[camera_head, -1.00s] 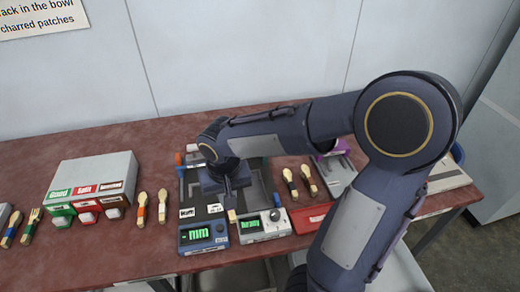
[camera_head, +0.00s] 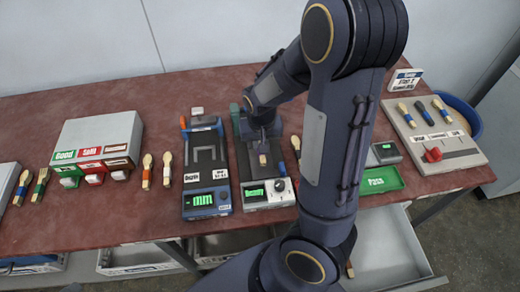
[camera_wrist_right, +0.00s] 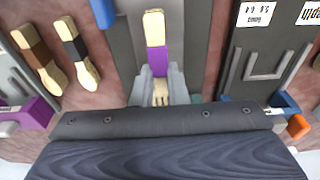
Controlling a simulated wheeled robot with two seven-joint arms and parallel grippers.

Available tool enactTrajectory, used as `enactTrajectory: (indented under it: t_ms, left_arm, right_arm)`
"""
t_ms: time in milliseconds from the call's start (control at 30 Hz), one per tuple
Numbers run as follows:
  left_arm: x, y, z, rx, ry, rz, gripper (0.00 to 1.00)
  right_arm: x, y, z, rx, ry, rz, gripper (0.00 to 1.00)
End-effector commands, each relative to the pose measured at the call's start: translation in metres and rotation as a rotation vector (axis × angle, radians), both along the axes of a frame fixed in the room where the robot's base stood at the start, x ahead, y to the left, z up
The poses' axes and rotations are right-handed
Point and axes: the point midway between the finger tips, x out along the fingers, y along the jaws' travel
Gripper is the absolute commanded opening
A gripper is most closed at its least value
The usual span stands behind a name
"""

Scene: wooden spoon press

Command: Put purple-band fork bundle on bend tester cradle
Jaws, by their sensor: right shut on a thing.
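The purple-band fork bundle (camera_wrist_right: 157,60) shows in the right wrist view, with its pale handle end away from the palm and its tines near the jaws. My right gripper (camera_wrist_right: 163,88) is shut on it near the tines. In the head view the pale end of the bundle (camera_head: 264,160) shows below my right gripper (camera_head: 262,140), over a dark grey tester (camera_head: 244,165) with a green display. I cannot tell whether the bundle touches this tester, or read a bend tester label. My left gripper is not in view.
A blue-framed tester (camera_head: 205,160) with an "mm" display stands to the left. A grey sorting box (camera_head: 100,140) and wooden utensils stand farther left. A purple part (camera_wrist_right: 30,115) and two banded utensils (camera_wrist_right: 70,50) lie beside the tester. A grey board (camera_head: 450,145) is at the right.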

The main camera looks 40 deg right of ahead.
Motion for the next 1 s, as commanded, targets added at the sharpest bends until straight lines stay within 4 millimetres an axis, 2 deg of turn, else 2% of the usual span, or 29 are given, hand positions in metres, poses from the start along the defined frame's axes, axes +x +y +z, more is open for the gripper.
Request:
enactTrajectory:
  t_ms: [233, 433, 833, 867, 1000]
  left_arm:
    - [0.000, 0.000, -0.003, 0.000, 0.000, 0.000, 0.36]
    - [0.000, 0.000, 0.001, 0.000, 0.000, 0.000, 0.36]
    - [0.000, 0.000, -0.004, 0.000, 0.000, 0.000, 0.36]
    - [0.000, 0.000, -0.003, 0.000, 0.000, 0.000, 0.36]
    - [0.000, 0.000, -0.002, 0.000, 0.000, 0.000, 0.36]
  right_arm:
    - [0.012, -0.010, -0.020, 0.000, 0.002, -0.002, 0.00]
    - [0.011, -0.009, -0.044, 0.001, 0.002, 0.001, 0.00]
    - [0.012, -0.008, -0.051, 0.002, -0.001, 0.001, 0.00]
    - [0.011, -0.008, -0.051, 0.002, -0.001, 0.001, 0.14]
    - [0.011, -0.008, -0.050, 0.002, -0.001, 0.001, 0.33]
